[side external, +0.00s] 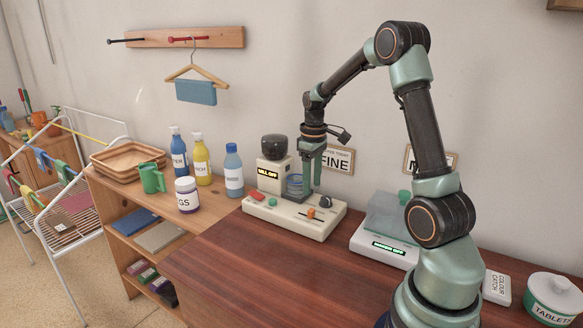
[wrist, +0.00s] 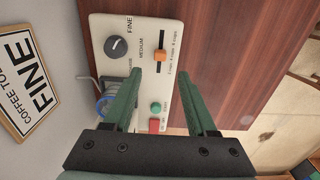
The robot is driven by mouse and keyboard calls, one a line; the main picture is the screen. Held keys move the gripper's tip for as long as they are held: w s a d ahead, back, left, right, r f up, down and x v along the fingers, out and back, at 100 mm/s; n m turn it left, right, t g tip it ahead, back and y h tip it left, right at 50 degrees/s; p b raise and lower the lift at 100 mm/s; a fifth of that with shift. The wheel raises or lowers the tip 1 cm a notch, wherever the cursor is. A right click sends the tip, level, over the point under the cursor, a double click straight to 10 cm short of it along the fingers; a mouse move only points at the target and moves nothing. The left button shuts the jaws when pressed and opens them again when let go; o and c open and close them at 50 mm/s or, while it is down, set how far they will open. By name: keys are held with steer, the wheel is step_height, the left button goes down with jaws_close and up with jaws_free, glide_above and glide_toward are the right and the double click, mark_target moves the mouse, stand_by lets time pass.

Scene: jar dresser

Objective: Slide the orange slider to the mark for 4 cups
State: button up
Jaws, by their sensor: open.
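The orange slider (side external: 311,213) sits on the front part of the cream coffee grinder (side external: 270,205). In the wrist view the slider (wrist: 160,56) stands in a slot beside the printed labels for 2, 4 and 6 cups (wrist: 173,54). It is about level with the middle label; its exact alignment is too small to tell. My gripper (side external: 311,189) is open and empty above the grinder panel. In the wrist view its two green fingers (wrist: 159,73) are apart, with the slider ahead between the tips, not visibly touched.
The panel also holds a dark knob (wrist: 117,46), a green button (wrist: 156,107) and a red button (wrist: 154,125). A glass cup (side external: 294,185) stands by the grinder, close to my fingers. A kitchen scale (side external: 375,240) is to the right. The wooden counter in front (side external: 260,255) is clear.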

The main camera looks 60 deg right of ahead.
step_height(320, 180, up, 4)
steer(key=shift+r, duration=0.1)
stand_by(0.4)
steer(key=s+a+r+t, duration=0.2)
steer(key=a, duration=0.6)
steer(key=s+a+r+t, duration=0.1)
steer(key=s+a+r, duration=0.2)
steer(key=a, duration=0.5)
steer(key=s+a+r+t, duration=0.2)
steer(key=a, duration=0.6)
steer(key=shift+s+a+r+t, duration=0.15)
steer(key=shift+s+r+t, duration=0.05)
steer(key=shift+t, duration=0.1)
